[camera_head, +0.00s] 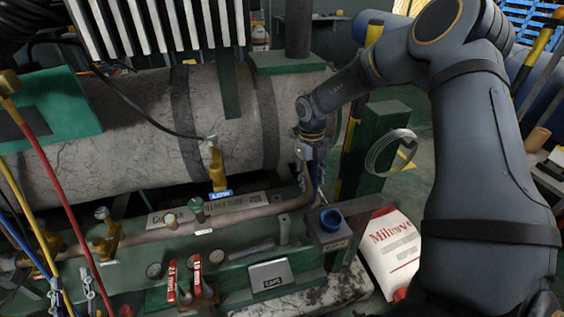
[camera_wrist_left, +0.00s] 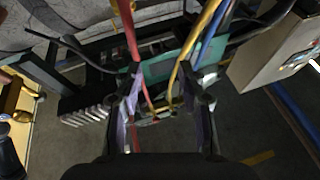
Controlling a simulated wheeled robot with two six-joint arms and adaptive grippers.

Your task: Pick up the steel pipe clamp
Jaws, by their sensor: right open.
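I cannot pick out the steel pipe clamp with certainty. A small pale metal piece (camera_head: 284,230) stands at the pipe (camera_head: 250,210) in the head view and may be it. My right gripper (camera_head: 314,172) is open and points down beside the right end of the pipe, above the box with the blue round top. Its fingertips are small and partly hidden there. My left gripper (camera_wrist_left: 161,98) shows in the left wrist view with its fingers apart and nothing seen between them; hoses pass behind it.
A large grey tank (camera_head: 130,120) lies behind the pipe. Red, yellow and blue hoses (camera_head: 58,190) hang at the left.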

